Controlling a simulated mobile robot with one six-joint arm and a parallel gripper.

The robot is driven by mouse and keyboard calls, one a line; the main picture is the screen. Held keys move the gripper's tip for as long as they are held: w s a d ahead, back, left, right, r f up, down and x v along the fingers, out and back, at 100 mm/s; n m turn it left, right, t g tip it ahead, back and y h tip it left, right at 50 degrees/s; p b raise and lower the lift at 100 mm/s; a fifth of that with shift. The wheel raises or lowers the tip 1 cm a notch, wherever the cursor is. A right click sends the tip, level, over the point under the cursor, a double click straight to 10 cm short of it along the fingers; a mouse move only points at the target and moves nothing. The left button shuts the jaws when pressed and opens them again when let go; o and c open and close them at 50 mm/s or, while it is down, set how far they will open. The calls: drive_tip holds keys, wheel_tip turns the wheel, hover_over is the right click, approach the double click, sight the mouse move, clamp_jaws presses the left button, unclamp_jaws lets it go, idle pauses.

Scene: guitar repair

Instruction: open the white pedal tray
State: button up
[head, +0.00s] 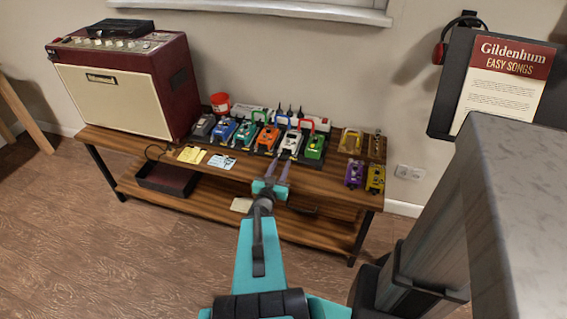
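The white pedal (291,141) stands in the row of coloured pedals on the table, between the orange pedal (267,138) and the green pedal (314,145). A tray on it is too small to make out. My gripper (279,167) reaches up from the bottom of the picture, just in front of the white pedal. Its two thin fingers are apart and point toward the pedal row, with nothing visible between them. I cannot tell whether a fingertip touches the pedal.
The wooden table (230,174) holds a red amplifier (128,85) at left and more pedals at right. Yellow notes (191,155) and a red cup (220,103) lie close to the row. A dark box (167,179) is on the lower shelf. A grey column stands at right.

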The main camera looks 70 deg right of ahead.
sight(286, 154)
drive_tip(key=shift+w+d, duration=0.15)
drive_tip(key=shift+d, duration=2.55)
clamp_jaws()
